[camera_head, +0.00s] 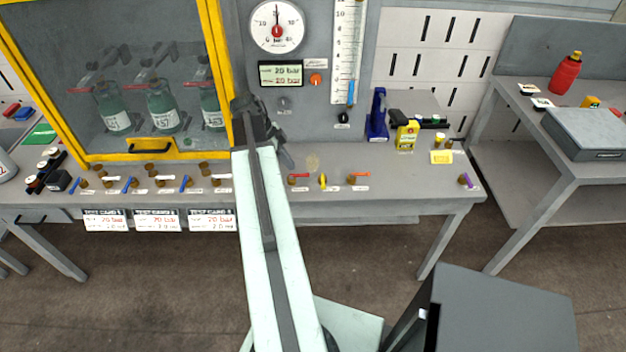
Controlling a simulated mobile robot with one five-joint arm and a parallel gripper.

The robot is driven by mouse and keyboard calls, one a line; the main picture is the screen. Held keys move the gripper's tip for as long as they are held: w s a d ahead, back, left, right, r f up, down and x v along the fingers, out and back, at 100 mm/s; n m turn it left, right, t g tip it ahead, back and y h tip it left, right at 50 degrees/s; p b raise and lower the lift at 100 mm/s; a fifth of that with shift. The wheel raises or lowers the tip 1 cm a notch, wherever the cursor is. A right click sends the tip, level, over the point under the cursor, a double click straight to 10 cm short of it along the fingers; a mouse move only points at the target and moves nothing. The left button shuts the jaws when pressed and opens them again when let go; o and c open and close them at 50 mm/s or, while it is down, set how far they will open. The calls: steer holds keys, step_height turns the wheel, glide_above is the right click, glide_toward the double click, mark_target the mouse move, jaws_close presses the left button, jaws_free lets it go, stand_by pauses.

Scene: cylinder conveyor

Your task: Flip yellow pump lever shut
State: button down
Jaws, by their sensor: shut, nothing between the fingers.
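The yellow lever (323,181) is on the front edge of the grey bench, between a red lever and an orange lever. Its handle looks small and points roughly toward and away from me, while its neighbours' handles lie sideways. My arm reaches up from the bottom of the picture, and my gripper (287,160) is at its far end, to the left of and beyond the yellow lever. The gripper is small and partly hidden by the arm. It appears shut and empty, apart from the lever.
The red lever (298,177) and orange lever (357,176) flank the yellow one closely. A yellow-framed cabinet (150,157) with green bottles stands at the left. A pressure gauge (277,27) is on the back panel. A blue object (377,118) and yellow device (407,135) stand at right.

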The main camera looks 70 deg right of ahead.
mark_target(323, 181)
steer(key=b+x, duration=0.9)
steer(key=x, duration=0.1)
steer(key=shift+w+f+b, duration=0.1)
steer(key=shift+f+b, duration=0.2)
steer(key=s, duration=0.1)
steer(key=s+d+r+p, duration=0.1)
steer(key=s, duration=0.1)
steer(key=shift+s+d+r, duration=0.1)
steer(key=shift+r, duration=0.1)
steer(key=shift+s+d, duration=0.15)
steer(key=shift+s, duration=0.2)
